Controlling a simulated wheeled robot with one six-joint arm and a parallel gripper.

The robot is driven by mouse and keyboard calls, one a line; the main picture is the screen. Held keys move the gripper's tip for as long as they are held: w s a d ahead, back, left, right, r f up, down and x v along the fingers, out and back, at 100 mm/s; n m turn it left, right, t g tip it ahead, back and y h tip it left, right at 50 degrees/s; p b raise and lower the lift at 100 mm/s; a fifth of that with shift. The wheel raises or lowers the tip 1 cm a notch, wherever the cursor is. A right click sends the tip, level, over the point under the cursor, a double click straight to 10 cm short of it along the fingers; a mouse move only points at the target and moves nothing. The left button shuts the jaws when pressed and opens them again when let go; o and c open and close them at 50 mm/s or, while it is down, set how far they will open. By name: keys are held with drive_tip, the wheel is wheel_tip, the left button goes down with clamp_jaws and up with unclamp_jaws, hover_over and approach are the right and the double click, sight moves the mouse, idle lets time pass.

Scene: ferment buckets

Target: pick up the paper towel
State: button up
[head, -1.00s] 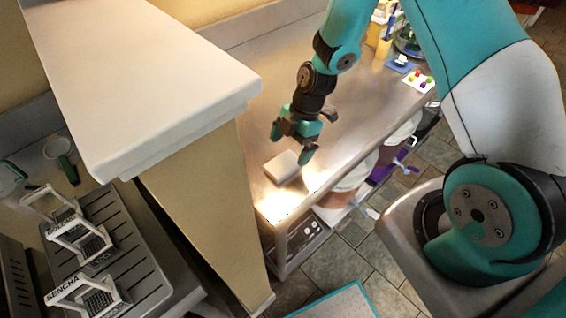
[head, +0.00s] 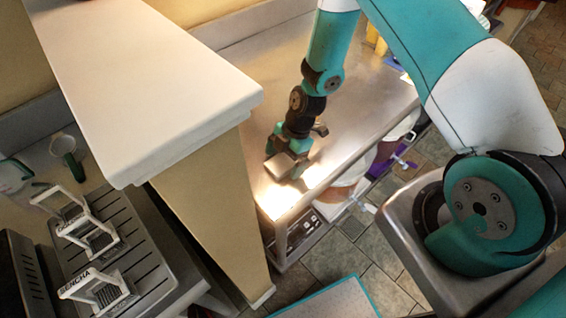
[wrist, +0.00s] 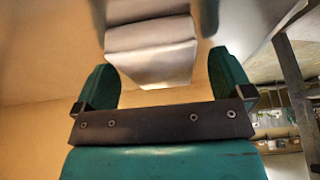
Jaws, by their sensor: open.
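The paper towel, a folded white-grey block (head: 279,166), lies on the steel counter near its front left end in the head view. In the wrist view the paper towel (wrist: 152,50) shows ahead of my gripper, between its two spread green fingers. My gripper (head: 289,150) is open and right over the towel in the head view, covering part of it. In the wrist view the fingers (wrist: 160,85) stand on either side of the towel's near end, with a gap at each side. I cannot tell whether they touch it.
The steel counter (head: 349,122) is mostly bare around the towel. A white-topped partition wall (head: 150,85) stands to the left. A drip tray (head: 140,262) with Sencha-labelled holders is at lower left. Purple-handled items (head: 388,163) sit under the counter's front edge.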

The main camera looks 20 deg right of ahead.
sight(284, 160)
drive_tip(key=shift+f, duration=0.2)
drive_tip(key=c, duration=1)
drive_tip(key=shift+r, duration=0.1)
drive_tip(key=shift+r, duration=0.35)
wheel_tip(284, 160, up, 20)
drive_tip(key=b, duration=0.4)
drive_tip(key=shift+f, duration=0.2)
